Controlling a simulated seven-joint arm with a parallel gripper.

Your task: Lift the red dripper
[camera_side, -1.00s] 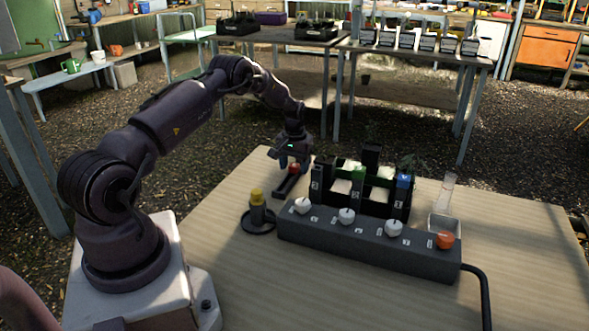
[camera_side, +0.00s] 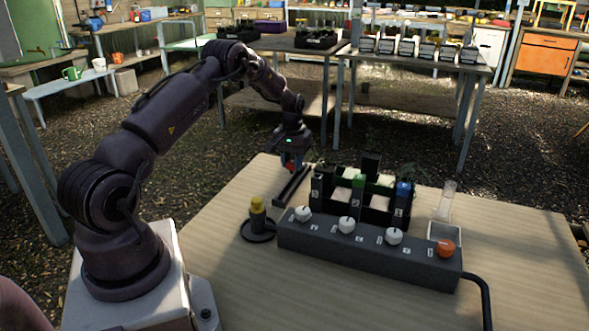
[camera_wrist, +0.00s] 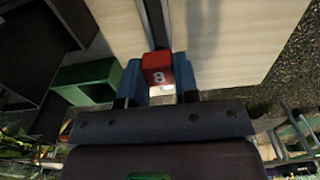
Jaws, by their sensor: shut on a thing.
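The red dripper (camera_wrist: 157,66) shows a white 8 on its top in the wrist view, between the two blue fingers of my gripper (camera_wrist: 160,82). My gripper is shut on it. In the side view the red dripper (camera_side: 290,168) shows partly below my gripper (camera_side: 292,160), and the fingers hide much of it. It is above the far end of a dark narrow rail (camera_side: 291,187) on the table. Whether its lower end is clear of the rail is hard to tell.
A black rack (camera_side: 323,183) with green and blue pieces stands close to the right of my gripper. A grey box with white knobs and an orange knob (camera_side: 445,248) lies in front. The table's front left is clear.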

